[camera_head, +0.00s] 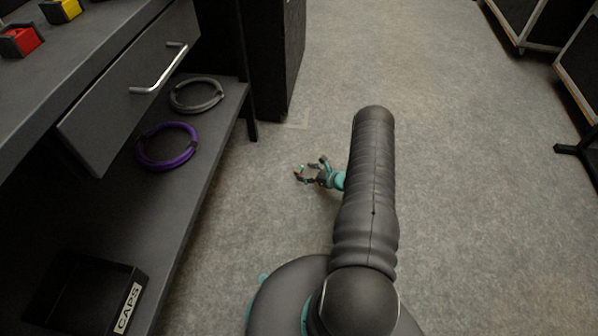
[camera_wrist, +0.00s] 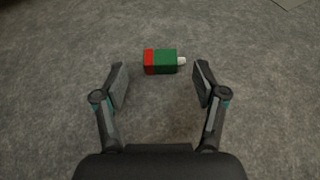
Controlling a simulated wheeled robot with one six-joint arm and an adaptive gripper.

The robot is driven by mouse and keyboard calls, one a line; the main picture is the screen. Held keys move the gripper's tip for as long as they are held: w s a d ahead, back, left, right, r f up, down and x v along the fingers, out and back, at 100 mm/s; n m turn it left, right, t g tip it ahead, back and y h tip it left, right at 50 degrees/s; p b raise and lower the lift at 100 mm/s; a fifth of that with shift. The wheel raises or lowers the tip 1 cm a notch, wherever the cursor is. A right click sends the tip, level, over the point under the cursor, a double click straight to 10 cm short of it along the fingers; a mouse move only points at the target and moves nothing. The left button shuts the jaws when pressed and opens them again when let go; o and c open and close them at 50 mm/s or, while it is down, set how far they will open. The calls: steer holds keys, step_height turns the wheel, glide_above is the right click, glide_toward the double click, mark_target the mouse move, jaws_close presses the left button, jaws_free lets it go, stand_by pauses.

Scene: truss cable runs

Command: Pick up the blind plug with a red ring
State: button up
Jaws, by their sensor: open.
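The blind plug (camera_wrist: 165,62) is a small green block with a red ring at its left end and a pale tip at its right end. It lies on the grey floor in the wrist view, just beyond and between my fingertips. My gripper (camera_wrist: 160,76) is open and empty, with one finger to each side of the plug and no visible contact. In the head view my gripper (camera_head: 311,168) is low over the floor, left of my arm. The plug (camera_head: 301,167) is a tiny green and red spot there, partly hidden by the fingers.
A dark workbench with a drawer (camera_head: 130,85) stands at the left. Its lower shelf (camera_head: 150,215) bears a purple cable coil (camera_head: 167,160), a grey coil (camera_head: 217,96) and a box marked CAPS (camera_head: 125,305). Black cases stand at the upper right. The floor around the plug is clear.

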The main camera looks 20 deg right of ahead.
steer(key=shift+x, duration=1.35)
steer(key=c, duration=0.9)
steer(key=shift+r, duration=0.1)
step_height(320, 180, up, 4)
steer(key=shift+f, duration=0.1)
steer(key=w+r, duration=0.2)
steer(key=w, duration=0.2)
steer(key=w+d+r, duration=0.1)
steer(key=w+r, duration=0.1)
steer(key=w, duration=0.1)
steer(key=w+r, duration=0.3)
steer(key=w, duration=0.1)
steer(key=shift+w+d, duration=0.3)
